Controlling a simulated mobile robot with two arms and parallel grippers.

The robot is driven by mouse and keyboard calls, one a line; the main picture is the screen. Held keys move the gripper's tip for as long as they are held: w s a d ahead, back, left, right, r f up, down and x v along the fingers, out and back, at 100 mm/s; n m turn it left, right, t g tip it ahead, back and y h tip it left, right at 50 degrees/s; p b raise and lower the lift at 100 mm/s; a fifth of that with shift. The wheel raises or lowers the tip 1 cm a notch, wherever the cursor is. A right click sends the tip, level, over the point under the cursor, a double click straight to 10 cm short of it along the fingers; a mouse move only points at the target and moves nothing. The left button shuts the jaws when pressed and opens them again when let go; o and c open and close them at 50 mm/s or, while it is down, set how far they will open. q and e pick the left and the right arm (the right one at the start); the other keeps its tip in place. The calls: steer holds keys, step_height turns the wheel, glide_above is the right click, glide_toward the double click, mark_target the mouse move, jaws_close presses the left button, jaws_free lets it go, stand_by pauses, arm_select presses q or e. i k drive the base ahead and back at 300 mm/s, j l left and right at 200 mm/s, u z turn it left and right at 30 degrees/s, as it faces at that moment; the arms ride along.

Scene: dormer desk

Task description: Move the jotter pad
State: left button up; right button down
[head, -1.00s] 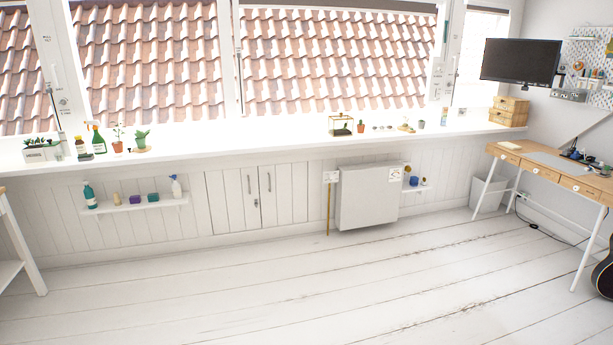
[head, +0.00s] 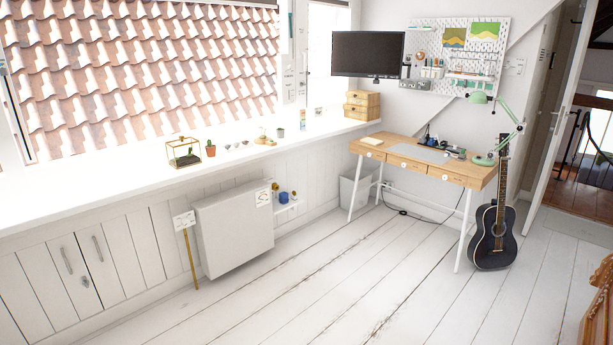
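A wooden desk (head: 458,169) with white legs stands at the right of the head view. A small pale-yellow flat item (head: 372,141) lies on its left end; it looks like a pad, but it is too small to be sure it is the jotter pad. A grey flat mat (head: 420,153) lies in the middle of the desktop. Neither of my grippers is in view.
A dark guitar (head: 492,238) leans at the desk's right end, near a green lamp (head: 504,130). A white bin (head: 354,190) stands by the desk's left legs. A white heater (head: 235,228) stands along the window wall. The plank floor (head: 330,290) is clear.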

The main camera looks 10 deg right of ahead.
mark_target(374, 142)
steer(key=i+l+z, duration=0.2)
steer(key=i+z, duration=0.15)
steer(key=i, duration=0.65)
steer(key=i+z, duration=0.35)
steer(key=i, duration=0.6)
